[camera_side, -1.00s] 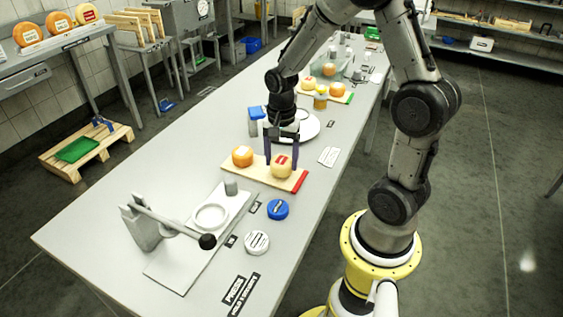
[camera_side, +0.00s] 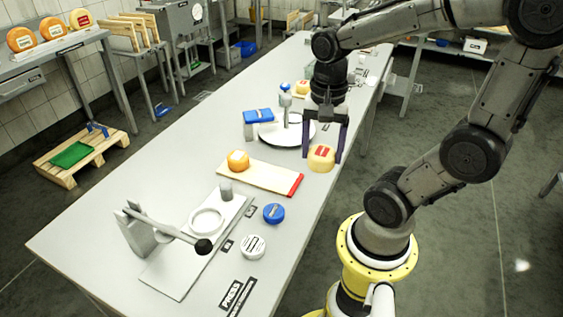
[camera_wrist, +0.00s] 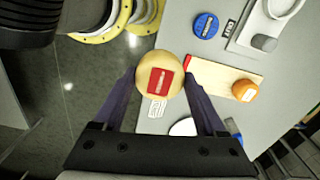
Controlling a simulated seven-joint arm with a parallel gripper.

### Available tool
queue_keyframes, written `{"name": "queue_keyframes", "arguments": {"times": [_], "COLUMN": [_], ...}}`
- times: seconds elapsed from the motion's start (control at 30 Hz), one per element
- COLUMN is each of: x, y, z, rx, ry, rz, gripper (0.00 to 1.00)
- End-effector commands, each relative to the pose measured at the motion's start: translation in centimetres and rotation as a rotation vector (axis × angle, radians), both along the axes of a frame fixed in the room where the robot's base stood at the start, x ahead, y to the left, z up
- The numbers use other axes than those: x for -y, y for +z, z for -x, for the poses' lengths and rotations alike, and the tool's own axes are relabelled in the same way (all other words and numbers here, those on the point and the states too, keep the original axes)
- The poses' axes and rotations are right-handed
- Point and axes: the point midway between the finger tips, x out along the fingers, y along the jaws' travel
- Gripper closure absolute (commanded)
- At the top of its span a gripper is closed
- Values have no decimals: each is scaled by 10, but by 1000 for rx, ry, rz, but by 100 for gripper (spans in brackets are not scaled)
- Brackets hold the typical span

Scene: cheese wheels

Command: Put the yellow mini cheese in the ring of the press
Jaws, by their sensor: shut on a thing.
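The yellow mini cheese (camera_side: 321,163), pale yellow with a red label, is held between the fingers of my gripper (camera_side: 321,153). My gripper is shut on it, in the air near the right edge of the table. In the wrist view the cheese (camera_wrist: 159,62) sits between the two dark fingers, label facing the camera. The press (camera_side: 143,230) stands at the near left of the table, with a lever ending in a black knob (camera_side: 203,246). Its white ring (camera_side: 194,226) lies on the pale base plate, looks empty, and is well left of and nearer than my gripper.
An orange cheese (camera_side: 238,161) sits on a wooden board (camera_side: 262,177) with a red end. A grey cylinder (camera_side: 226,190) stands beside the ring. A blue lid (camera_side: 273,213) and a white lid (camera_side: 253,247) lie to the right of the press. A round white scale (camera_side: 270,133) is behind the board.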

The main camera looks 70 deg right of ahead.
Motion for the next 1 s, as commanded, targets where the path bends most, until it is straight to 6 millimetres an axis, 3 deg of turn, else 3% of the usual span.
{"name": "queue_keyframes", "arguments": {"times": [0.27, 0.47, 0.67, 0.8, 1.0], "x": [-1, -3, -31, -62, -103], "y": [2, 10, 16, 17, 15], "z": [2, -17, -48, -66, -76], "rx": [3, 25, 33, 30, 16], "ry": [-73, -228, -263, -222, -94], "rz": [2, 5, 1, -4, -3], "gripper": [87, 87, 87, 87, 87]}}
